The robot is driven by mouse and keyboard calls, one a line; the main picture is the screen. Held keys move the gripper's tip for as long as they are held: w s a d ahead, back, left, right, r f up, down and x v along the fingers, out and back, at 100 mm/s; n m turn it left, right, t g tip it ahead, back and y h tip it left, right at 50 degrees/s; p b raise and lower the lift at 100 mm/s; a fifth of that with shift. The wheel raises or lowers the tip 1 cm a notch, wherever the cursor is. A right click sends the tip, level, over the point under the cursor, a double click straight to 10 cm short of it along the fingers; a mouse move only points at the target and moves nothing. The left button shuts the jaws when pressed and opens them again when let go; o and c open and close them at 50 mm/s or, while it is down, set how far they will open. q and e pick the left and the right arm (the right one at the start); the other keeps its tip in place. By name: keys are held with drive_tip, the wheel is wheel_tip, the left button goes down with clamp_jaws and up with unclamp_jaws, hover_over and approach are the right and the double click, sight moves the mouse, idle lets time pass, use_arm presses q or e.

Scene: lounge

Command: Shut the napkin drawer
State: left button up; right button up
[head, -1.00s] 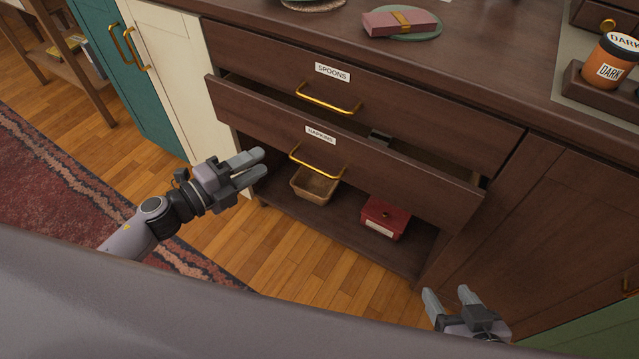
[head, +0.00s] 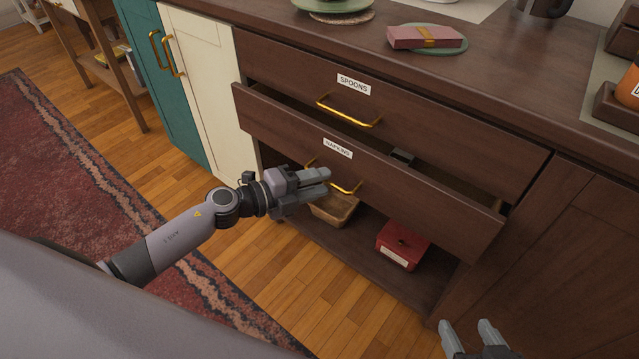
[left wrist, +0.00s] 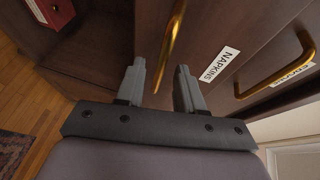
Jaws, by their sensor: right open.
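The napkin drawer (head: 420,198), labelled NAPKINS (head: 338,148), stands partly pulled out below the spoons drawer (head: 440,118). A dark gap shows above its front, with a small grey item (head: 402,156) inside. My left gripper (head: 328,182) is at the drawer's brass handle (head: 345,188) and hides its middle. In the left wrist view the handle (left wrist: 172,42) lies in line with the gap between the two parted fingers (left wrist: 160,84); I cannot tell if they touch it. My right gripper (head: 467,328) is open and empty at the bottom right, away from the drawer.
Under the drawer, an open shelf holds a wicker basket (head: 335,208) and a red box (head: 402,244). The countertop above carries a green plate with a pink packet (head: 425,38). A cream cabinet door (head: 200,85) is to the left. Wooden floor lies in front.

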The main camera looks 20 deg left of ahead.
use_arm(q)
drive_tip(key=shift+w+d, duration=0.3)
clamp_jaws()
idle(1.3)
